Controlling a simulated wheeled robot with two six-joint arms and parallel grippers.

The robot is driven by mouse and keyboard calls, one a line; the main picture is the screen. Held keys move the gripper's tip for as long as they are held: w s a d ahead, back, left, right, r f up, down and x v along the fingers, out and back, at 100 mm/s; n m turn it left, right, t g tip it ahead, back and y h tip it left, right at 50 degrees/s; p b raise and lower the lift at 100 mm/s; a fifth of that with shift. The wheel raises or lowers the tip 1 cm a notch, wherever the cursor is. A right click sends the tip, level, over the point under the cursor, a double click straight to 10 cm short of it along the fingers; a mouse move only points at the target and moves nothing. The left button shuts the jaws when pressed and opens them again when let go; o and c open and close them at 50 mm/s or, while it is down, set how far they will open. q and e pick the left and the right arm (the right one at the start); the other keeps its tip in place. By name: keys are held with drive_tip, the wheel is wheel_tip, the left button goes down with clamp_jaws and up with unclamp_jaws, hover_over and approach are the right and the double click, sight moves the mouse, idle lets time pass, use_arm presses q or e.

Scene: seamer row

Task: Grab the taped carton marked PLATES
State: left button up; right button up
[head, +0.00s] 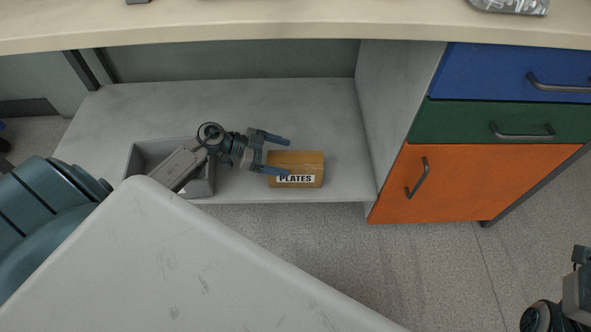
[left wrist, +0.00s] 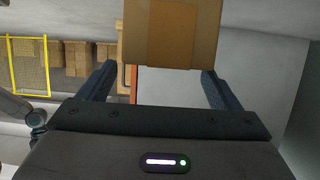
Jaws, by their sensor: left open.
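The taped carton marked PLATES (head: 310,167) is a brown box lying on the grey lower shelf, its label facing the front edge. My left gripper (head: 279,155) is open at the carton's left end. In the head view one finger overlaps the carton's left part and the other lies beyond its back edge.
A grey open bin (head: 137,160) stands on the shelf (head: 335,110) left of the carton, under my left forearm. The cabinet side panel (head: 375,95) closes the shelf's right end. The worktop (head: 300,28) overhangs it. Shelf right of the carton is clear.

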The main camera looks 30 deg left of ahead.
sight(294, 159)
use_arm(q)
drive_tip(key=b+x, duration=0.1)
drive_tip(key=x, duration=0.2)
drive_tip(key=shift+w+d+f, duration=0.15)
drive_tip(key=shift+w+f, duration=0.05)
drive_tip(key=shift+w, duration=0.1)
drive_tip(key=c, duration=1.8)
